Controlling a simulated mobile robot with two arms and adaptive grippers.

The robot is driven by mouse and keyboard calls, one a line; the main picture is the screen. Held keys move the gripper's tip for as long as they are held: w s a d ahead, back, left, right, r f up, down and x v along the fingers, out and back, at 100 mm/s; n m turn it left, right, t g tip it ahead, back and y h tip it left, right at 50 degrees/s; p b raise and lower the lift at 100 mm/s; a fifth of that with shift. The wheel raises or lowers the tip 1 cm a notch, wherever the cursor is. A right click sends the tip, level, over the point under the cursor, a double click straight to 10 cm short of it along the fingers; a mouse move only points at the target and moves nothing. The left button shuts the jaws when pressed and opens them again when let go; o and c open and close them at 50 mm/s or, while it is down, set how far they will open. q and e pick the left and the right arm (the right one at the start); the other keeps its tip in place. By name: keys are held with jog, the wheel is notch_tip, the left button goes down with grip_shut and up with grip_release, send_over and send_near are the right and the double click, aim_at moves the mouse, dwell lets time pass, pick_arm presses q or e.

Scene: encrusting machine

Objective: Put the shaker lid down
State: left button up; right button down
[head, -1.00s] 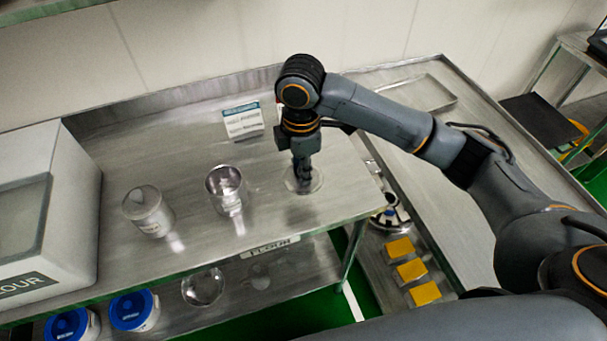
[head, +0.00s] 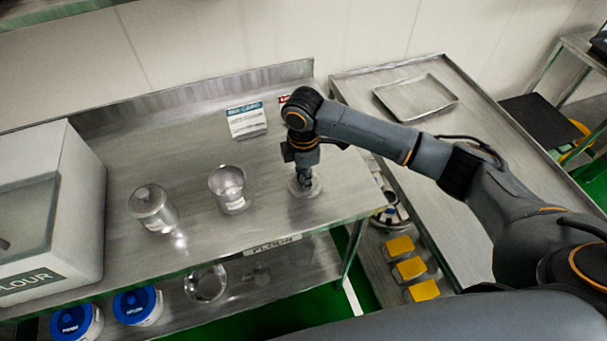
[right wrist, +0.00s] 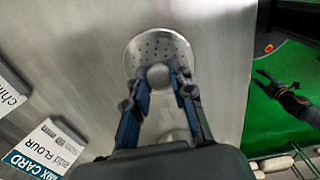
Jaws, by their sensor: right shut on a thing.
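The shaker lid (head: 309,191) is a round metal disc near the right end of the steel table. In the right wrist view the lid (right wrist: 160,46) shows small holes and a round knob. My right gripper (head: 303,176) points down over it; in the right wrist view its blue fingers (right wrist: 159,80) are shut on the knob. The lid lies at or very close to the tabletop; contact is not clear. An open metal cup (head: 228,188) stands to its left. A dark gripper, seemingly my left one (right wrist: 268,86), shows over the green floor, its fingers apart.
A card (head: 246,121) stands behind the cup. The table's right edge is close to the lid. A lower shelf holds blue-lidded tubs (head: 137,305).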

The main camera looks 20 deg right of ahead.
jog(key=c, duration=1.1)
grip_release()
jog(key=shift+f, duration=0.1)
jog(key=shift+c, duration=0.2)
notch_tip(320, 180, up, 12)
jog(key=b, duration=0.2)
jog(key=shift+r, duration=0.2)
jog(key=shift+f, duration=0.1)
